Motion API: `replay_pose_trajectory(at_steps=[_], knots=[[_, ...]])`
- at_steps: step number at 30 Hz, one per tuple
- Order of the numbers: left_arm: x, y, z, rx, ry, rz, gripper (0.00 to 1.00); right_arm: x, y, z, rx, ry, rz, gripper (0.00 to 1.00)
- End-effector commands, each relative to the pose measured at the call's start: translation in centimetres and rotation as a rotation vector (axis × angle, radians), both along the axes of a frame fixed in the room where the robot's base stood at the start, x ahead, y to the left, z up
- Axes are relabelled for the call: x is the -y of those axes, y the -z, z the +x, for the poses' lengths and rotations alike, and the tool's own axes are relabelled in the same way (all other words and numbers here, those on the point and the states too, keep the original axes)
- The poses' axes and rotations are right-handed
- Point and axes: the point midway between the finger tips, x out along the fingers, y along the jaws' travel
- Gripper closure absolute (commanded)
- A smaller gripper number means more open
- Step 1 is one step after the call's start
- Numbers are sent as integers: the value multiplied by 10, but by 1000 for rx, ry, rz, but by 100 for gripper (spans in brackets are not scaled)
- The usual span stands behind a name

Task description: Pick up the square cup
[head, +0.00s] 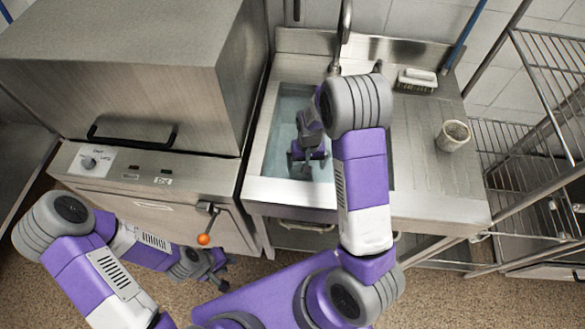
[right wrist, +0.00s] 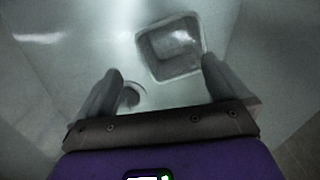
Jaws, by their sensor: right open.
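The square cup (right wrist: 171,47) shows in the right wrist view as a pale, open-topped square vessel inside the sink. It lies just beyond my right gripper (right wrist: 160,80), nearer the right finger. The fingers are apart with nothing held between them. In the head view my right gripper (head: 307,166) points down into the sink, and I cannot make out the square cup there. My left gripper (head: 223,274) is low in front of the cabinet with the orange-knobbed lever, its fingers apart and empty.
The sink (head: 268,190) has raised walls and a faucet (head: 345,25) behind. A round drain (right wrist: 130,95) shows below the cup. A wire rack (head: 520,150) is at right, a steel machine (head: 120,80) at left.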

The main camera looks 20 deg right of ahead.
Motion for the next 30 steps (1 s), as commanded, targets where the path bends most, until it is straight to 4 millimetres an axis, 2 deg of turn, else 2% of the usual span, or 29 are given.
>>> replay_pose_trajectory(at_steps=[3, 6, 14, 22, 30], knots=[[0, 2, -1, -1, 0, 0, 67, -15, -1, 4, 7, -144, -26, 0], [0, 5, 0, -1, 1, 0, 67, -18, 6, 4, 8, -184, -34, 0], [0, 15, 0, 0, 1, 0, 67, -19, 30, 1, 8, -183, -32, 0], [0, 33, 0, -1, 1, 0, 67, -20, 69, -5, 6, -181, -33, 0], [0, 33, 0, 0, 1, 0, 67, -20, 72, -4, 10, -181, -32, 0]])
